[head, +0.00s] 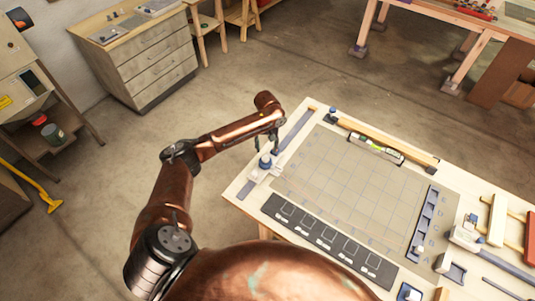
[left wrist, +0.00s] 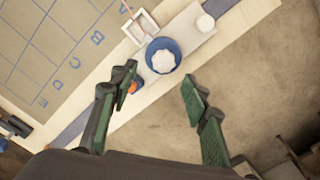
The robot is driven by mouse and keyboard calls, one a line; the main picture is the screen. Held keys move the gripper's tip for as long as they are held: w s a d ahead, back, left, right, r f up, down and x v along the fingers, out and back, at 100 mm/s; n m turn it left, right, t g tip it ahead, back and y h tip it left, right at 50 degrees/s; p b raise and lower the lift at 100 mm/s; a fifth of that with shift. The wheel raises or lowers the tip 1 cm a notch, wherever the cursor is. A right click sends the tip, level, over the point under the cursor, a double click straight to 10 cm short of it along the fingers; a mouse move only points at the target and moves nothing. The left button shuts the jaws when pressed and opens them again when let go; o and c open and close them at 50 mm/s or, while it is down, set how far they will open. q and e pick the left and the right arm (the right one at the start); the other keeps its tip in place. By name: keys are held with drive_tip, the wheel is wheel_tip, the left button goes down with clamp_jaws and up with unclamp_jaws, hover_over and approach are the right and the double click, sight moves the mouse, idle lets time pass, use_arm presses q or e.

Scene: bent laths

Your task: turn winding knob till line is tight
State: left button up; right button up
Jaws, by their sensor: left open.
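The winding knob (head: 265,161) stands at the left edge of the workbench, on a pale plate. In the left wrist view the knob (left wrist: 163,57) is a blue ring with a white lobed centre. My left gripper (head: 269,143) is above the knob in the head view. In the left wrist view its green fingers (left wrist: 158,80) are spread, with nothing between the tips, and the knob appears just beyond them. A thin orange strand (left wrist: 127,9), possibly the line, shows by a white square frame (left wrist: 140,26). Its tightness cannot be told. My right gripper is out of view.
The workbench (head: 238,192) carries a gridded mat (head: 345,185), a dark strip of square slots (head: 325,238) and a spirit level (head: 376,148). Blue holders and clamps lie at the right.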

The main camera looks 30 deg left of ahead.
sight(266, 158)
use_arm(q)
drive_tip(key=f, duration=0.5)
drive_tip(key=shift+s+a+f, duration=0.2)
drive_tip(key=shift+a, duration=0.15)
drive_tip(key=shift+f, duration=0.55)
drive_tip(key=shift+d+f, duration=0.1)
drive_tip(key=shift+c, duration=1.2)
drive_tip(key=c, duration=0.9)
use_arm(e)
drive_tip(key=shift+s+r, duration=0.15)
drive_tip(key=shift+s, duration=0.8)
